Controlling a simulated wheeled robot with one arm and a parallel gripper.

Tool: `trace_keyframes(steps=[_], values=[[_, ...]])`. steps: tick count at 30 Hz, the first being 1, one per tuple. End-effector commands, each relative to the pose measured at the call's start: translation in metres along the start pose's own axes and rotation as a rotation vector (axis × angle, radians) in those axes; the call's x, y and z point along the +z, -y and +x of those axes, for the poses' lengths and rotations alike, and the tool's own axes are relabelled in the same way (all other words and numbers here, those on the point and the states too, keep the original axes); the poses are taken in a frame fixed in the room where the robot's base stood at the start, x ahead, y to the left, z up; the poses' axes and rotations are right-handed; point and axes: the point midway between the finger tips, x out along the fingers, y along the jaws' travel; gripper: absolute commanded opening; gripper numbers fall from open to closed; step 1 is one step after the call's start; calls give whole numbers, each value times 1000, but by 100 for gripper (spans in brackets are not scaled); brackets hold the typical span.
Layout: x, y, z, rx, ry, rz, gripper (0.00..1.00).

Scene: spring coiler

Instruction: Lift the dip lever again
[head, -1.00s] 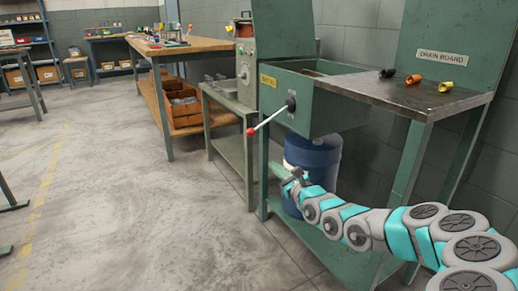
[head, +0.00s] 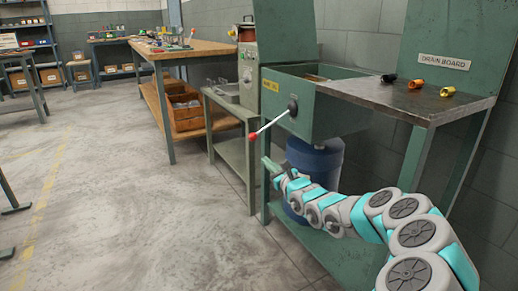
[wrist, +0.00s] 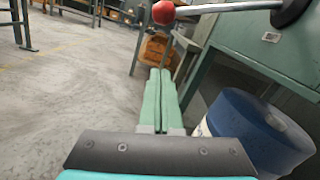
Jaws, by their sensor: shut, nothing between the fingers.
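The dip lever (head: 270,127) is a pale rod on a dark round pivot on the front of the green tank (head: 330,112). It slants down and left to a red ball knob (head: 253,136). In the wrist view the red knob (wrist: 164,12) and the rod (wrist: 225,7) cross the top. My gripper (head: 268,161) is below the knob and apart from it. In the wrist view its two green fingers (wrist: 160,72) are together with nothing between them, pointing ahead under the knob.
The drain board (head: 410,98) at right holds several small fittings. A workbench (head: 190,48) with wooden bins stands behind.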

Motion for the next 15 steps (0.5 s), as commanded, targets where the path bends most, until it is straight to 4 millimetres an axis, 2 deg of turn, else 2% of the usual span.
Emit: trace_keyframes(steps=[7,9,15], values=[[0,-2,36,3,-1,-4,0],[15,-1,37,1,3,-1,0],[34,-1,42,2,1,1,0]])
